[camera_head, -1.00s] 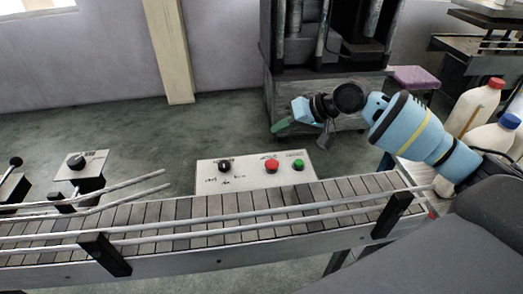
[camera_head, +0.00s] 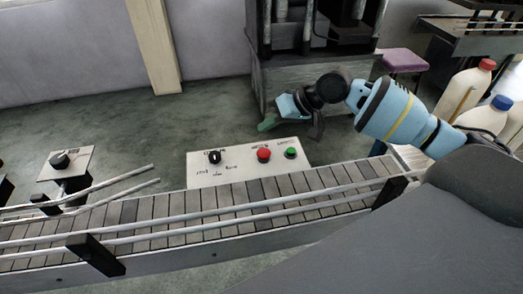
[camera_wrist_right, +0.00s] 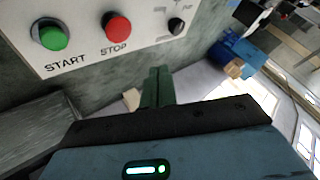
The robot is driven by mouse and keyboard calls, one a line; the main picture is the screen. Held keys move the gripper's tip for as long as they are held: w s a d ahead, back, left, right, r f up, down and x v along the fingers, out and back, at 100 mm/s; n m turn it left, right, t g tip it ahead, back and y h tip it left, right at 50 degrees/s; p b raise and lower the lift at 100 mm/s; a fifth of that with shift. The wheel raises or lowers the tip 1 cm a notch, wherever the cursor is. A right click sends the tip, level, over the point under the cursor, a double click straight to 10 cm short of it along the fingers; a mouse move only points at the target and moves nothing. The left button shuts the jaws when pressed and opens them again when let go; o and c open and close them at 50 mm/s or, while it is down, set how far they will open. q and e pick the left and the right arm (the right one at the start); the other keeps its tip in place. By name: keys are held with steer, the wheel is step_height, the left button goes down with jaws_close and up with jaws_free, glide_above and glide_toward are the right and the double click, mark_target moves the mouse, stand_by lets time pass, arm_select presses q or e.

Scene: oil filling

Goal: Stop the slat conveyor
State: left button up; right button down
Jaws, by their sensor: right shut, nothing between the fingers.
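The slat conveyor (camera_head: 150,212) runs across the head view, with rails along it and no bottle on the slats in view. Behind it stands a white control panel (camera_head: 236,175) with a black knob (camera_head: 215,157), a red button (camera_head: 264,155) and a green button (camera_head: 291,153). In the right wrist view the red button (camera_wrist_right: 118,27) is labelled STOP and the green button (camera_wrist_right: 48,36) START. My right gripper (camera_head: 267,124) is shut and empty, behind and above the panel, apart from the buttons. Its green fingers (camera_wrist_right: 157,88) show below the panel. My left gripper is out of view.
White bottles with red (camera_head: 487,65) and blue (camera_head: 502,103) caps stand at the right. A second knob box (camera_head: 62,162) is at the left. A dark machine (camera_head: 310,70) and a purple stool (camera_head: 402,60) stand behind.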

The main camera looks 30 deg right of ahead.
steer(key=b, duration=0.2)
glide_above(268, 153)
step_height(268, 153, down, 4)
steer(key=shift+s+f, duration=0.1)
steer(key=shift+f, duration=0.05)
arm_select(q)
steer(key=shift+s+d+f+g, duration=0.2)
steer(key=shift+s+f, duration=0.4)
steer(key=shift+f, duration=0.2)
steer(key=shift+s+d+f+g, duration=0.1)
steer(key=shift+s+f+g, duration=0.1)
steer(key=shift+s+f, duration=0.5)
arm_select(e)
steer(key=shift+f, duration=0.95)
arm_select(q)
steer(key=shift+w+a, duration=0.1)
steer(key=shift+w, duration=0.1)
arm_select(e)
steer(key=shift+f, duration=0.4)
